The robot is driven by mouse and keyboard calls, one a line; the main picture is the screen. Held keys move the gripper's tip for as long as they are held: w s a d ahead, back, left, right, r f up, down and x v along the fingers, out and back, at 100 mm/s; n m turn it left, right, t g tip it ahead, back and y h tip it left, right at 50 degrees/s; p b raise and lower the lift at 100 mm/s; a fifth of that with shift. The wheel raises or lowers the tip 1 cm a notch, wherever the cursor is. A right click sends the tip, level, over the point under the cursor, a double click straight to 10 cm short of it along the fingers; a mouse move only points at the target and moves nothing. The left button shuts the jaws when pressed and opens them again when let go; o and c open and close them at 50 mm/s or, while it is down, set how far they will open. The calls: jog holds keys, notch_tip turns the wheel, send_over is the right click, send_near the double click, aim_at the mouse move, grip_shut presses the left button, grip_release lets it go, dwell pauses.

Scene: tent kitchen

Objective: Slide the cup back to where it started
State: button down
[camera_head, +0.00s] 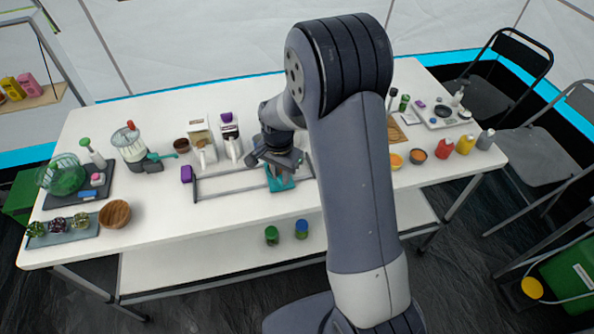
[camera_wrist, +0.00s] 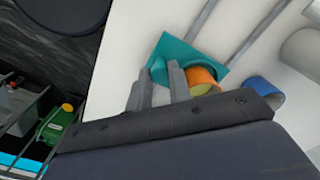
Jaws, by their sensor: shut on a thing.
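My gripper (camera_head: 284,168) is over the front middle of the white table, low at a teal piece (camera_head: 281,184) beside a grey two-bar rail frame (camera_head: 225,195). In the wrist view, my gripper (camera_wrist: 162,82) has its two fingers close together, shut on a part of the flat teal piece (camera_wrist: 185,50) near its edge. An orange cup (camera_wrist: 203,76) with a yellowish inside stands at the teal piece, beside the fingers. My gripper's body hides its lower part. I cannot make the cup out in the head view.
A blue-rimmed round thing (camera_wrist: 262,90) is right of the cup. Cartons (camera_head: 201,140) stand behind the rail frame, and a purple block (camera_head: 186,174) by its left end. A wooden bowl (camera_head: 115,214) is at left; bowls and bottles (camera_head: 445,148) are at right.

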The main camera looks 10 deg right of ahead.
aim_at(271, 187)
jog(key=shift+a, duration=1.5)
jog(key=c, duration=1.3)
grip_release()
jog(key=shift+r, duration=0.15)
notch_tip(271, 187, up, 11)
jog(key=shift+f, duration=0.2)
